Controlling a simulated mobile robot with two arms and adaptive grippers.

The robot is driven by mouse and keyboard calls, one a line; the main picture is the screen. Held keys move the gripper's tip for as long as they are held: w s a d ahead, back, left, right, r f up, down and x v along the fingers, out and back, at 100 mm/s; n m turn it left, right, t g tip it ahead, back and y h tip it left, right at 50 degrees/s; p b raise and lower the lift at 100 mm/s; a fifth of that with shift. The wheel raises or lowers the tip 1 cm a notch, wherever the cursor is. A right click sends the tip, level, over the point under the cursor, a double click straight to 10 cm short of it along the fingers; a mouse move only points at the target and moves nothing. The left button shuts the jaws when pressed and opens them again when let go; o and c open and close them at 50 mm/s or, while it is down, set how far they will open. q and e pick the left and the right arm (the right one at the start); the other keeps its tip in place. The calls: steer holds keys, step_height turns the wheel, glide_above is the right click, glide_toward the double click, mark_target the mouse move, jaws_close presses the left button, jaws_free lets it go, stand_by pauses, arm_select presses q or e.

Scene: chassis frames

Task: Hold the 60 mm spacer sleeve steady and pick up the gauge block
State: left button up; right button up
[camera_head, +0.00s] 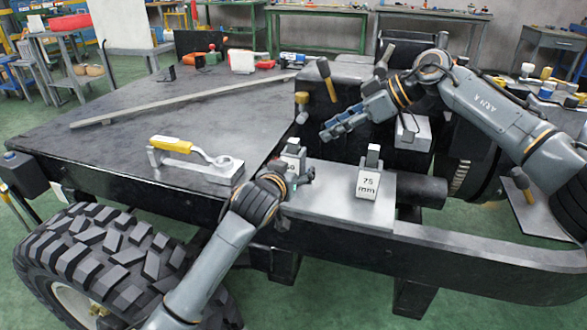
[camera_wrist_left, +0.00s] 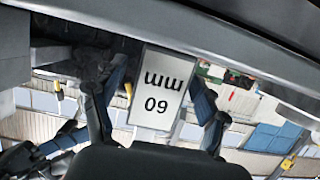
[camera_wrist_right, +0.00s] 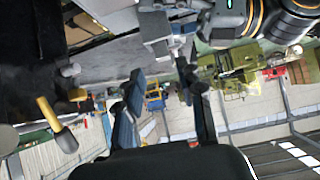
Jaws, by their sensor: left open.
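The 60 mm spacer sleeve (camera_head: 292,158) is a pale upright block-shaped piece at the left end of the light grey plate. A small grey block (camera_head: 294,142), apparently the gauge block, sticks up from its top. My left gripper (camera_head: 293,170) is open at the sleeve. In the left wrist view the sleeve's label (camera_wrist_left: 157,92) appears upside down between the fingers, with gaps visible at both sides. My right gripper (camera_head: 332,130) is above and right of the sleeve. Its fingers (camera_wrist_right: 162,75) are apart and empty in the right wrist view. The gauge block's lower part is hidden.
A 75 mm sleeve (camera_head: 368,186) with a similar block (camera_head: 373,155) stands on the grey plate (camera_head: 325,200) to the right. Hammer-like handles (camera_head: 326,78) stand behind.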

arm_select(q)
steer(key=shift+w+d+f, duration=0.15)
steer(key=shift+w+d, duration=0.05)
steer(key=shift+w, duration=0.3)
